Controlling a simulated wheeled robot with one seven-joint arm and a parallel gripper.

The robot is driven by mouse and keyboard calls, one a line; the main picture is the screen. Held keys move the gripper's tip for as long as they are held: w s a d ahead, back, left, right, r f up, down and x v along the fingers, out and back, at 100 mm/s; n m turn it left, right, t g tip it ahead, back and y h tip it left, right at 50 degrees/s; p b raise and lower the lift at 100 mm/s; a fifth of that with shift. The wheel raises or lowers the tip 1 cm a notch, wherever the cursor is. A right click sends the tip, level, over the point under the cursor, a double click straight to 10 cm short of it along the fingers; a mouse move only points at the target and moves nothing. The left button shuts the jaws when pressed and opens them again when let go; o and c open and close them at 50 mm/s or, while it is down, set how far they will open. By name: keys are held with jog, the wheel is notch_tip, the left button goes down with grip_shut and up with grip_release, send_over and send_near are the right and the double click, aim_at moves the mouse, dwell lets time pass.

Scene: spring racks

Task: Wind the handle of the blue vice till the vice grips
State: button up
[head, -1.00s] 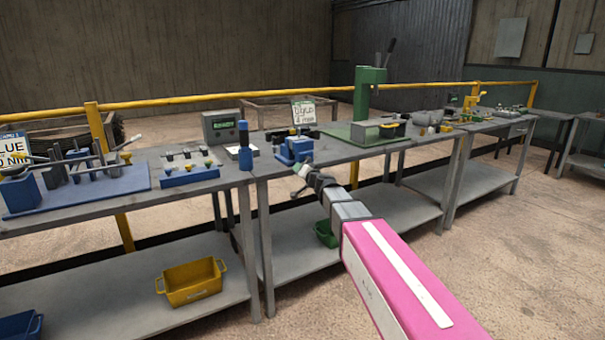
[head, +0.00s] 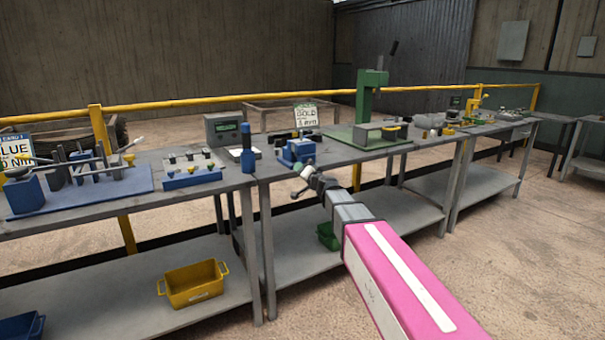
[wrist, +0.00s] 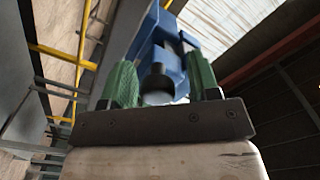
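The blue vice (head: 300,149) stands at the front edge of the middle grey bench, upright. My gripper (head: 303,181) is just in front of and below it, at the bench edge. In the wrist view, my gripper's two green fingers (wrist: 160,82) stand apart. A dark round end with a grey face (wrist: 158,88) shows between them, with the blue vice body (wrist: 160,45) behind. A strip of blue shows between this end and the right finger. A small dark bar at the gripper in the head view is too small to identify. The vice jaws are not clear.
A blue upright cylinder (head: 247,148) and a grey display box (head: 222,128) stand left of the vice. A green press (head: 369,105) stands to the right. A yellow bin (head: 194,284) sits on the lower shelf. Open floor lies at front right.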

jog(key=shift+w, duration=0.1)
jog(key=v, duration=1.1)
jog(key=shift+w, duration=0.1)
jog(key=s+d+f+n+g+h, duration=0.1)
jog(key=s+d+f+g, duration=0.2)
jog(key=f, duration=0.4)
jog(key=s+d+f+n+g+h, duration=0.1)
jog(key=s+d+f+n+g, duration=0.15)
jog(key=s+f, duration=0.35)
jog(key=s+d+f+n+g+h, duration=0.1)
jog(key=s+d+f+g, duration=0.2)
jog(key=f, duration=0.5)
jog(key=s+d+f+m+g+h, duration=0.1)
jog(key=s+d+f+g+h, duration=0.5)
jog(key=s+d+f, duration=0.3)
jog(key=s+d+h, duration=0.1)
jog(key=s+d, duration=0.1)
jog(key=d, duration=0.1)
jog(key=shift+s+m, duration=0.3)
jog(key=shift+m, duration=0.05)
